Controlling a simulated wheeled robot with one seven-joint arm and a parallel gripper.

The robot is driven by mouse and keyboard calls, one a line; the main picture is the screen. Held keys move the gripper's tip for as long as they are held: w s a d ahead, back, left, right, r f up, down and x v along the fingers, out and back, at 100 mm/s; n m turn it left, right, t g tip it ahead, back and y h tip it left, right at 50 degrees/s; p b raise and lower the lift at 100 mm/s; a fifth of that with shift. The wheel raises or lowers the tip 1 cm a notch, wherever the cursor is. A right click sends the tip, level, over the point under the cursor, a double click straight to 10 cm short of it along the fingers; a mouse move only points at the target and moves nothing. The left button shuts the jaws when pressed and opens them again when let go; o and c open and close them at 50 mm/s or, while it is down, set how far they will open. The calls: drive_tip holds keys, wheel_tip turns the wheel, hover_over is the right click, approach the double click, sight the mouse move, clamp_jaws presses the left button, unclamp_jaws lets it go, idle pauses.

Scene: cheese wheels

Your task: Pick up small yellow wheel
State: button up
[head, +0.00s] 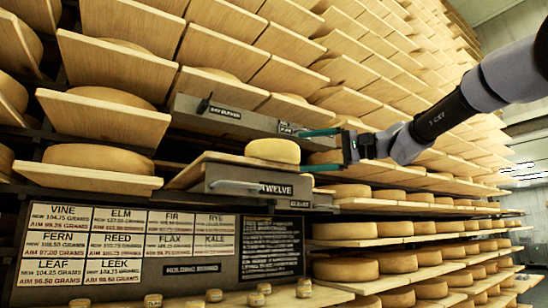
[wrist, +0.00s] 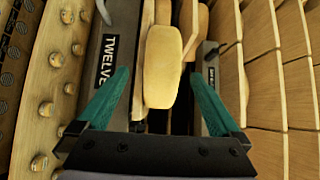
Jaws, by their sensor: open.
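The small yellow wheel (head: 272,150) sits on a wooden board (head: 212,157) above the pull-out labelled TWELVE (head: 262,187). My gripper (head: 304,150) is open with its teal fingers reaching from the right, one higher and one lower than the wheel. The fingertips are close to the wheel's right edge in the head view. In the wrist view my gripper (wrist: 160,76) frames the wheel (wrist: 162,65), with a gap on each side. I cannot tell whether the tips overlap the wheel in depth. Nothing is held.
A second grey pull-out (head: 222,117) is just above the wheel, close to the upper finger. Shelves of larger wheels (head: 345,268) fill the lower right. A label board (head: 120,245) stands below left, with several small knob-like pieces on a ledge (head: 235,300) in front.

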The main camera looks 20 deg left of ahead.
sight(296, 150)
drive_tip(key=shift+s+a+r, duration=0.1)
drive_tip(key=shift+a, duration=1.3)
drive_tip(key=shift+a+r, duration=0.1)
drive_tip(key=shift+a, duration=1.25)
clamp_jaws()
drive_tip(key=shift+r, duration=0.15)
